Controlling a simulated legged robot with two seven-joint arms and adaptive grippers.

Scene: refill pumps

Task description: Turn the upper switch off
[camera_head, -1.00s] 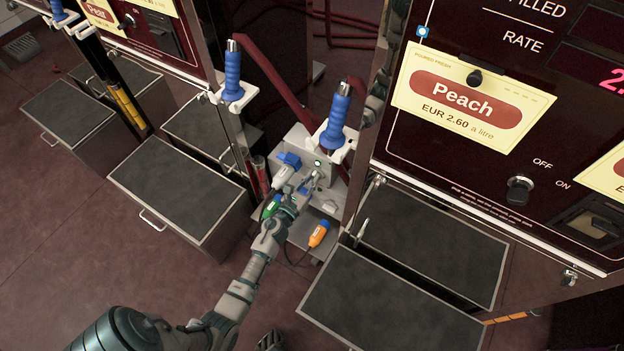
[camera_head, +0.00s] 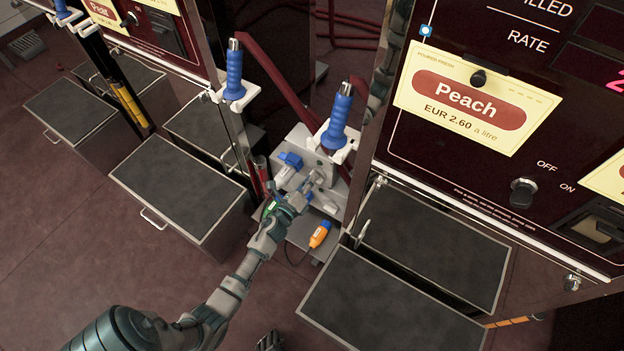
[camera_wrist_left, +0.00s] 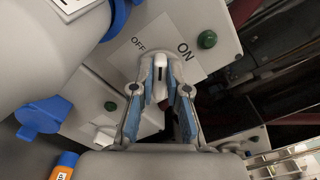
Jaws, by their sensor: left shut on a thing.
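The upper switch (camera_wrist_left: 159,70) is a small knob with a white mark on a grey box. A white label (camera_wrist_left: 148,42) with OFF and ON is beside it. My left gripper (camera_wrist_left: 160,78) is shut on this knob, with one finger on each side. The mark lies roughly upright in the left wrist view; I cannot tell which word it points to. In the head view my left gripper (camera_head: 309,183) reaches the grey box (camera_head: 327,178) between the pumps and hides the knob.
A green button (camera_wrist_left: 207,39) sits beside ON, and another (camera_wrist_left: 111,105) is lower. A blue connector (camera_wrist_left: 40,117) and an orange plug (camera_head: 319,234) are nearby. Blue-handled nozzles (camera_head: 338,118) hang above the box. Dark-topped drawers (camera_head: 180,195) flank the space.

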